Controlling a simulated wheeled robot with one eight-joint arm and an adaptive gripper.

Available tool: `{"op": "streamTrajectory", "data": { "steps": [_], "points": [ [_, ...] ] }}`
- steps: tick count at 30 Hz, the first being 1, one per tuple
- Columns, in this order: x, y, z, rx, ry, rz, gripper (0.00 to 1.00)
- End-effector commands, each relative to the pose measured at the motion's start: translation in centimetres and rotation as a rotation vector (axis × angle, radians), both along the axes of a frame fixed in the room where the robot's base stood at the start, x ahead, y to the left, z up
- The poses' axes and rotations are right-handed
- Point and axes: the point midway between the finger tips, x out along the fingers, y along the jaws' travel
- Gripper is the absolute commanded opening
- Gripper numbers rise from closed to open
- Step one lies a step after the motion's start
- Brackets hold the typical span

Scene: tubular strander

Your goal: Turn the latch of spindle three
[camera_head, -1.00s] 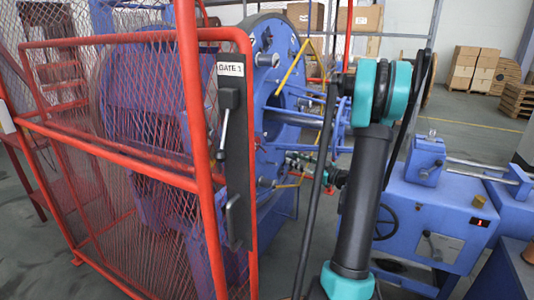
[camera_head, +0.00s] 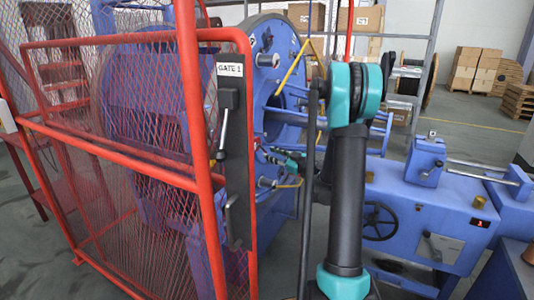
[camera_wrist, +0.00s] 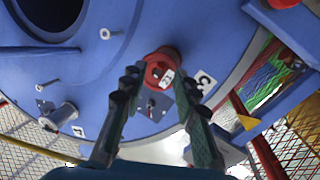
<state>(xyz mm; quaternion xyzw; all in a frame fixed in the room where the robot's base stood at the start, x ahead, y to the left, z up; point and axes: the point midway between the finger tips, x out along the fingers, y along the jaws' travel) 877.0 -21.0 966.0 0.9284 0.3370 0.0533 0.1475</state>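In the wrist view my gripper (camera_wrist: 157,82) is open, with its two dark fingers apart and pointing at the blue disc face (camera_wrist: 115,70) of the strander. A red round fitting with a white tag (camera_wrist: 160,70) lies between the fingertips; I cannot tell whether they touch it. A small dark plate with a knob (camera_wrist: 151,104) sits just below it, also between the fingers. The tag is too small to read surely, and which spindle this is cannot be told.
A red mesh gate (camera_head: 120,165) with a "GATE 1" post (camera_head: 232,150) stands close on the left. A blue machine with a handwheel (camera_head: 430,210) stands on the right.

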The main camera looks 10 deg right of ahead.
Motion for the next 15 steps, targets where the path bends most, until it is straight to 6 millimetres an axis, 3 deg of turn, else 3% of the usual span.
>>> {"op": "streamTrajectory", "data": {
  "steps": [6,15],
  "points": [
    [1.9,1.7,0.0,0.0,0.0,0.001,0.3],
    [2.4,2.0,0.0,0.0,0.0,0.0,0.3]
  ]
}}
